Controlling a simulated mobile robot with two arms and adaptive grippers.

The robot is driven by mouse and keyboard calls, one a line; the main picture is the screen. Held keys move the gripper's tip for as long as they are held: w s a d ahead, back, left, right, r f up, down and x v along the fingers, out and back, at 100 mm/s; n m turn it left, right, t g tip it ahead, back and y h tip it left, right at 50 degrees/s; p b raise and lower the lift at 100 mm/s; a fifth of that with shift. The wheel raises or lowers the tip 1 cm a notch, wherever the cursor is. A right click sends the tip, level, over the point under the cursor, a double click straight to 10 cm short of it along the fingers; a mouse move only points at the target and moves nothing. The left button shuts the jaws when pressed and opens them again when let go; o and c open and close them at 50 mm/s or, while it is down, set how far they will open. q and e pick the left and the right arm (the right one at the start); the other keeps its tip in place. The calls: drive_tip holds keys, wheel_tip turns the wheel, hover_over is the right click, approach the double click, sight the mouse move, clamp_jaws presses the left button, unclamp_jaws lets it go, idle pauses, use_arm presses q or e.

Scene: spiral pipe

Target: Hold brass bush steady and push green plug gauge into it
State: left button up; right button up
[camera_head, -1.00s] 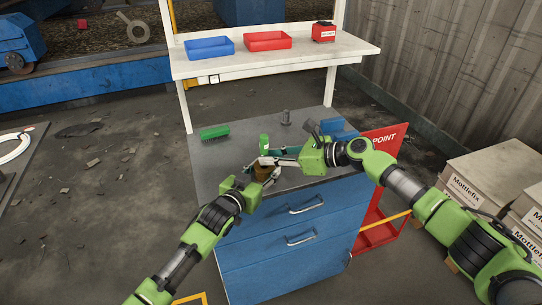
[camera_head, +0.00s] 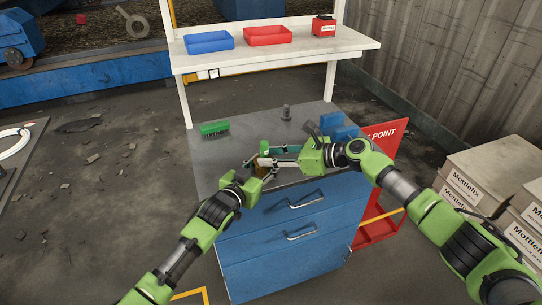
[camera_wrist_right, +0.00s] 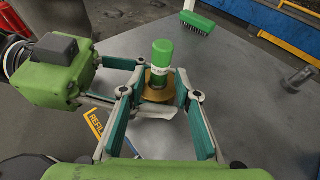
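The green plug gauge (camera_wrist_right: 162,55) stands upright in the right wrist view, with a pale band low on it, at the top of the brass bush (camera_wrist_right: 156,93). How deep it sits in the bush is hidden. The plug gauge (camera_head: 264,145) and part of the bush (camera_head: 260,171) also show in the head view. My right gripper (camera_wrist_right: 160,85) has its teal-padded fingers against both sides of the bush. My left gripper (camera_head: 267,169) comes from the left, its fingers spread, one behind and one in front of the bush; they appear apart from it.
On the grey bench (camera_head: 215,165) are a green brush (camera_head: 214,128), a grey metal post (camera_head: 286,113) and blue blocks (camera_head: 338,127). The shelf above holds a blue tray (camera_head: 209,42), a red tray (camera_head: 267,35) and a red box (camera_head: 323,26).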

drive_tip(key=shift+s+f, duration=0.15)
drive_tip(key=shift+f, duration=0.25)
drive_tip(key=shift+s+d, duration=0.1)
drive_tip(key=shift+s+d+r, duration=0.1)
drive_tip(key=shift+d, duration=0.2)
drive_tip(key=r+v, duration=0.1)
drive_tip(key=v, duration=1)
use_arm(q)
drive_tip(key=o, duration=1.4)
drive_tip(key=shift+o, duration=0.2)
drive_tip(key=v, duration=1.2)
drive_tip(key=shift+f, duration=0.15)
